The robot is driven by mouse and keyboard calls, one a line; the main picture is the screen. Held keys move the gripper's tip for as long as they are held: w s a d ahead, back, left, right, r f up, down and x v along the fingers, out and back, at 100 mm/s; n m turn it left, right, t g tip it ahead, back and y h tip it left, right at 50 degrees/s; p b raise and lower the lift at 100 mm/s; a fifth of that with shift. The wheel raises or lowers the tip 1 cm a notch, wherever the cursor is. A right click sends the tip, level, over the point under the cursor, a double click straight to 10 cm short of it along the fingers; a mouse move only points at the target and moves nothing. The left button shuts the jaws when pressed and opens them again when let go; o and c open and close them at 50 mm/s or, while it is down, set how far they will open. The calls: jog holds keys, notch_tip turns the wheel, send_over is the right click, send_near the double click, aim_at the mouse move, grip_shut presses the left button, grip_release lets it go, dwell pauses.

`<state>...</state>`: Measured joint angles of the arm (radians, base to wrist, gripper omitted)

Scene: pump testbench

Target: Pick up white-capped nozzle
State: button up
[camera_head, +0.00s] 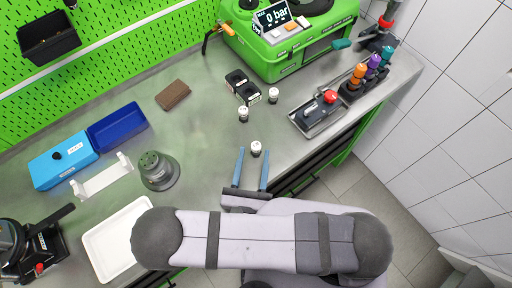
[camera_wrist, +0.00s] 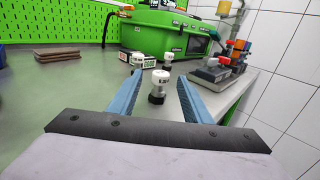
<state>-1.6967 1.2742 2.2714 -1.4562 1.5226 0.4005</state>
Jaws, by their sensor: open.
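Three small white-capped nozzles with dark bases stand upright on the grey bench. The nearest white-capped nozzle (camera_head: 256,148) is just beyond my gripper; in the wrist view this nozzle (camera_wrist: 158,87) shows between the two fingers. A second white-capped nozzle (camera_head: 243,114) and a third white-capped nozzle (camera_head: 273,95) stand farther back; they also show in the wrist view behind the nearest one. My gripper (camera_head: 252,168) has two blue fingers, spread wide, empty and pointing toward the nearest nozzle. I cannot tell exactly how far the fingertips are from it.
Black-and-white boxes (camera_head: 236,82) lie behind the nozzles, before the green pump unit (camera_head: 284,58). A tray with a red knob (camera_head: 318,114) and coloured bottles (camera_head: 358,74) stand right. A brown block (camera_head: 173,95), blue bin (camera_head: 118,127) and grey round part (camera_head: 159,170) are left. The bench edge runs close by.

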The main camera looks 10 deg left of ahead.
aim_at(255, 151)
jog(key=shift+w, duration=2.05)
jog(key=shift+c, duration=0.4)
grip_shut()
jog(key=shift+r, duration=0.1)
notch_tip(255, 151, up, 10)
jog(key=p, duration=0.8)
